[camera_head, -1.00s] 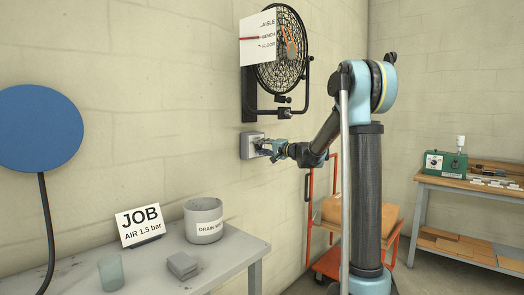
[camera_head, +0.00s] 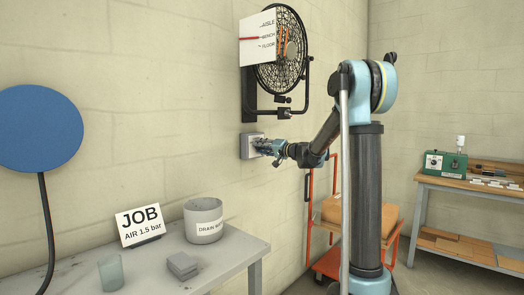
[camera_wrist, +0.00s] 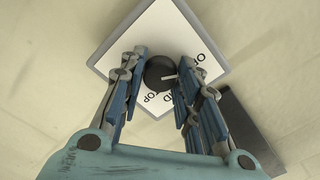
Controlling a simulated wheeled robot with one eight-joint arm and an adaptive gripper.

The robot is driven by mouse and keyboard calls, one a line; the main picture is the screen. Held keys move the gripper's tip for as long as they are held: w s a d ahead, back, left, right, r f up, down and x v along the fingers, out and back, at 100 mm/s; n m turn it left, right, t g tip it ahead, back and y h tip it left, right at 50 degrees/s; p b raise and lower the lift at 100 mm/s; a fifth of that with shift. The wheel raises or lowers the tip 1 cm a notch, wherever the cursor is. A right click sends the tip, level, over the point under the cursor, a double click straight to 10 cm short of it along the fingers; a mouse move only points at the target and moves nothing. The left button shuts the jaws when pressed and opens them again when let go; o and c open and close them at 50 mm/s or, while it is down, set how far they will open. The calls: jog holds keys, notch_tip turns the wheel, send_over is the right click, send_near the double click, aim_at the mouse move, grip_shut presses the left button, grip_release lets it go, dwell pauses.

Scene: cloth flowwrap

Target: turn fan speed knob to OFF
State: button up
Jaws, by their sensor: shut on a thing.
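The fan speed knob (camera_wrist: 157,72) is round and dark with a short white pointer mark. It sits on a white, grey-edged wall plate (camera_wrist: 150,30), also seen in the head view (camera_head: 247,146). The pointer mark faces right in the wrist view, near the partly hidden OFF and MID lettering; which label it meets is unclear. TOP shows below the knob. My gripper (camera_wrist: 159,78) is shut on the knob, one finger on each side. In the head view my gripper (camera_head: 268,147) reaches the plate and hides the knob. The fan (camera_head: 282,55) hangs above with orange streamers.
A white AISLE, BENCH, FLOOR card (camera_head: 258,38) with a red pointer stands beside the fan. A grey table (camera_head: 228,262) below holds a JOB sign (camera_head: 139,224) and a drain pot (camera_head: 203,220). An orange cart (camera_head: 328,262) stands right of the plate.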

jog(key=shift+d+f, duration=0.1)
jog(key=o, duration=1.1)
jog(key=shift+w, duration=0.15)
jog(key=v, duration=1.2)
